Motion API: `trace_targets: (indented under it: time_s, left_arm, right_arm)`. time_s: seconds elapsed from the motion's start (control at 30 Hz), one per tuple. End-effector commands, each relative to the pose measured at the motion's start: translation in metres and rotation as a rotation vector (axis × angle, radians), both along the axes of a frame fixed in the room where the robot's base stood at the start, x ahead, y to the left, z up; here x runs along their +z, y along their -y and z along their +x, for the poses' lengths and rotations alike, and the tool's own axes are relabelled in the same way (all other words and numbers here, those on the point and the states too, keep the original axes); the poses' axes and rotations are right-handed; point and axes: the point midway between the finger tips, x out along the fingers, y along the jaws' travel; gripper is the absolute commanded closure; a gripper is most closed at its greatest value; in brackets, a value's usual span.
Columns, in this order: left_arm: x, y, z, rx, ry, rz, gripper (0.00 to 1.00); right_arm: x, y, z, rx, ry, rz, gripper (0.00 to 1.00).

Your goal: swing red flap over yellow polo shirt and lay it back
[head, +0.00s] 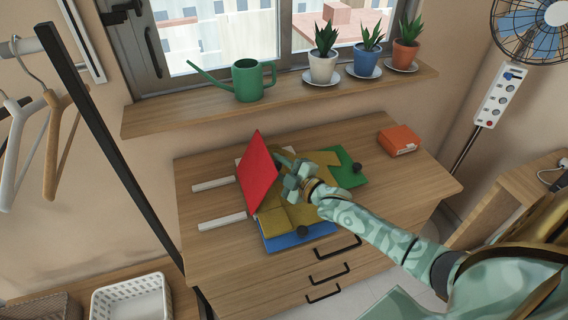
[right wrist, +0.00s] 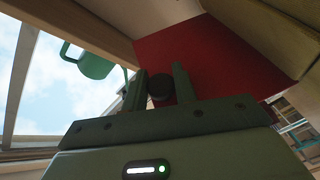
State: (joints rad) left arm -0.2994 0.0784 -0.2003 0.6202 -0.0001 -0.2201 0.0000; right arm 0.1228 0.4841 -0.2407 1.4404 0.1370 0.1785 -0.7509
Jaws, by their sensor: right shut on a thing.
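The red flap (head: 258,174) stands tilted up at the left side of the folding board. It also fills the upper middle of the right wrist view (right wrist: 205,55). The mustard-yellow polo shirt (head: 281,219) lies on the board, partly hidden behind the red flap and my right gripper. My right gripper (head: 286,168) is beside the red flap, on its right. In the right wrist view its fingers are shut on a dark knob (right wrist: 160,88) in front of the red flap. My left gripper is not in view.
A green flap (head: 348,170) and a blue flap (head: 290,240) with dark knobs lie at the board's right and front. Two white strips (head: 221,220) lie bare at left. An orange box (head: 398,140) stands on the dresser at right. A watering can (head: 248,80) is on the sill.

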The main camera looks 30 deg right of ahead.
Motion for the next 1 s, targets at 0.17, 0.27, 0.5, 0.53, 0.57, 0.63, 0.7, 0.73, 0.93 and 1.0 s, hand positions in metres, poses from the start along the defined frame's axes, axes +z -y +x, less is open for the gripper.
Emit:
trace_targets:
  time_s: [0.17, 0.27, 0.5, 0.53, 0.57, 0.63, 0.7, 0.73, 0.93, 1.0]
  left_arm:
    - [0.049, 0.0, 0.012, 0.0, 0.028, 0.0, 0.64]
    - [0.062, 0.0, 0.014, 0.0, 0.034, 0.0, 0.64]
    - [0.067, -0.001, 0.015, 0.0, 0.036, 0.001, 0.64]
    - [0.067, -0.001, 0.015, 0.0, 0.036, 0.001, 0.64]
    - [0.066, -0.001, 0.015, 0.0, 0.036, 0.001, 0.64]
    - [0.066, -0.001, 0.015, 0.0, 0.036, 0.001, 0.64]
    - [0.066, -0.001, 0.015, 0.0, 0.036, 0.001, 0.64]
    - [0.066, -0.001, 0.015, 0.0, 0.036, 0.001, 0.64]
    - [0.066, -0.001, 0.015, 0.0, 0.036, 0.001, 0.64]
    - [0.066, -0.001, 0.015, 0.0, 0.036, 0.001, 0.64]
  right_arm:
    - [0.028, -0.024, 0.005, -0.001, -0.043, -0.173, 1.0]
    - [0.031, -0.036, 0.008, -0.001, -0.064, -0.261, 1.0]
    - [0.027, -0.047, 0.01, 0.0, -0.086, -0.348, 1.0]
    - [0.026, -0.046, 0.01, 0.0, -0.086, -0.348, 1.0]
    - [0.026, -0.046, 0.01, 0.0, -0.086, -0.347, 1.0]
    - [0.026, -0.046, 0.01, 0.0, -0.086, -0.347, 1.0]
    - [0.026, -0.046, 0.01, 0.001, -0.086, -0.347, 1.0]
    - [0.026, -0.046, 0.01, 0.001, -0.086, -0.347, 0.67]
    - [0.026, -0.046, 0.01, 0.001, -0.086, -0.346, 0.5]
    - [0.026, -0.046, 0.01, 0.0, -0.085, -0.345, 0.5]
